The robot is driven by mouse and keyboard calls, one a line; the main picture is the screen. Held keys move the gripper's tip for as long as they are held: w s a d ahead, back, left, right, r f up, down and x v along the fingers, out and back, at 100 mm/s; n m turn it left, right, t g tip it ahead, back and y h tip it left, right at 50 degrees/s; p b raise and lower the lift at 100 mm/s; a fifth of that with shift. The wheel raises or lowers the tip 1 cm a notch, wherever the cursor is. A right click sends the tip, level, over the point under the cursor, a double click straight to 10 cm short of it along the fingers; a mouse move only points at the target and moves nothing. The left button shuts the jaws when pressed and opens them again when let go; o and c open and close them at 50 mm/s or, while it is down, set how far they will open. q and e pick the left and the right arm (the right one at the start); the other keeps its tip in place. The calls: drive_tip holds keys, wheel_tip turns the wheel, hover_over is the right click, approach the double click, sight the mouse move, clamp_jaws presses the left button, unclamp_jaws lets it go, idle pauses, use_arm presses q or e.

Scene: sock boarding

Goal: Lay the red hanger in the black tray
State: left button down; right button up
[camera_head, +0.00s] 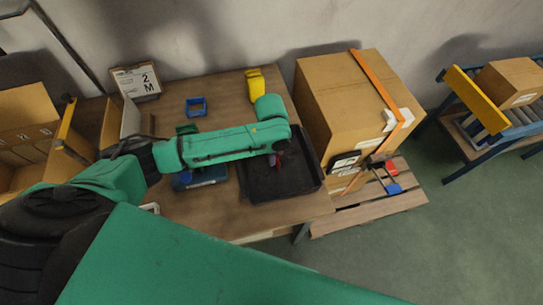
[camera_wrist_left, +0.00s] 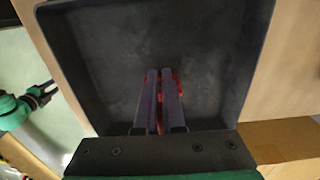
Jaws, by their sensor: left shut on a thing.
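The black tray (camera_head: 305,186) lies on the wooden table at its right end, next to the large cardboard box. My left gripper (camera_head: 279,160) reaches over the tray from the left. In the left wrist view its two dark fingers (camera_wrist_left: 160,88) are shut on the red hanger (camera_wrist_left: 175,78), of which only small red parts show around and between the fingers. The bare tray floor (camera_wrist_left: 215,60) fills the space ahead of the fingertips. Whether the hanger touches the floor cannot be told. My right gripper (camera_wrist_left: 42,95) seems to show small at the left of the wrist view.
A large cardboard box (camera_head: 335,100) with an orange strap stands right of the tray on a pallet (camera_head: 405,200). A blue holder (camera_head: 196,106), a yellow object (camera_head: 254,85) and a clipboard sign (camera_head: 137,80) stand at the table's back. A blue device (camera_head: 205,176) sits left of the tray.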

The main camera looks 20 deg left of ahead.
use_arm(q)
drive_tip(key=c, duration=1)
unclamp_jaws()
drive_tip(key=shift+s, duration=0.1)
wheel_tip(320, 180, up, 12)
drive_tip(key=shift+r+b, duration=0.1)
drive_tip(key=shift+b, duration=0.35)
